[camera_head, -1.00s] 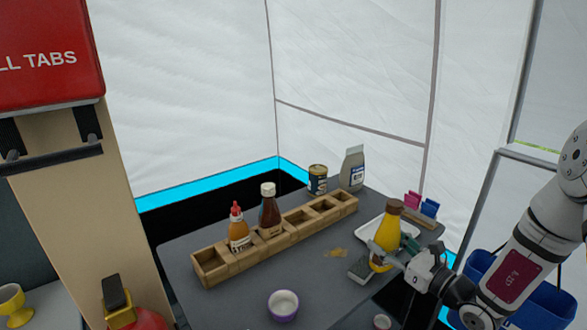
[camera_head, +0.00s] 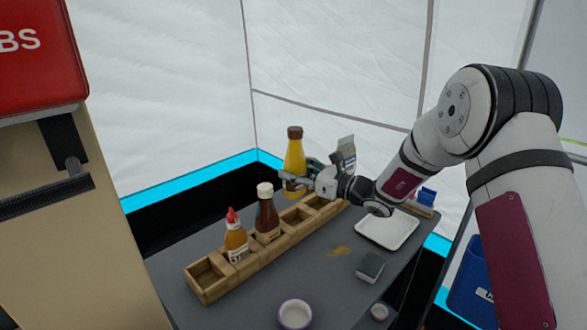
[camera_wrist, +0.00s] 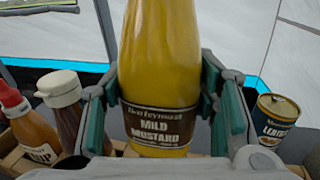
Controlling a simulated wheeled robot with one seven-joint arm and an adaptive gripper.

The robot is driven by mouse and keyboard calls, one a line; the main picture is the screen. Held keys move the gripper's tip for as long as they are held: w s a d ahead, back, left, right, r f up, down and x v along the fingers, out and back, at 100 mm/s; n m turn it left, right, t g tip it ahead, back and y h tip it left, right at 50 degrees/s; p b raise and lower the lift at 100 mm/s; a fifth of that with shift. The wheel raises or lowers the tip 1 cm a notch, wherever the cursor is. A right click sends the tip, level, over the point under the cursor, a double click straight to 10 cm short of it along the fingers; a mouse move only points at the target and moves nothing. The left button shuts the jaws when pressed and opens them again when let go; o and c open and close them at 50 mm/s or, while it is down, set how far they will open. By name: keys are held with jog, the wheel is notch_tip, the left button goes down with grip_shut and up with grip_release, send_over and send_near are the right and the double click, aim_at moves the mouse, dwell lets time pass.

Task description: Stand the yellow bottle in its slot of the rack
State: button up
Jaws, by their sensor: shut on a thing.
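My gripper (camera_head: 308,183) is shut on the yellow bottle (camera_head: 294,155), which has a brown cap and a brown label. In the wrist view the mustard bottle (camera_wrist: 158,60) stands upright between the two fingers. In the head view the bottle is upright and shows above and behind the wooden rack (camera_head: 236,276). The rack's row of slots holds a red-capped bottle (camera_head: 236,240) and a dark sauce bottle with a white cap (camera_head: 267,215). The leftmost slot and slots right of the dark bottle look empty.
A tin (camera_wrist: 275,118) shows at right in the wrist view.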

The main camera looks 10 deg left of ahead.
jog(key=shift+f+b, duration=2.65)
jog(key=shift+f, duration=2.9)
jog(key=shift+f+b, duration=0.3)
jog(key=shift+f, duration=0.2)
jog(key=o, duration=1.6)
jog(key=shift+o, duration=0.2)
jog(key=shift+d, duration=0.1)
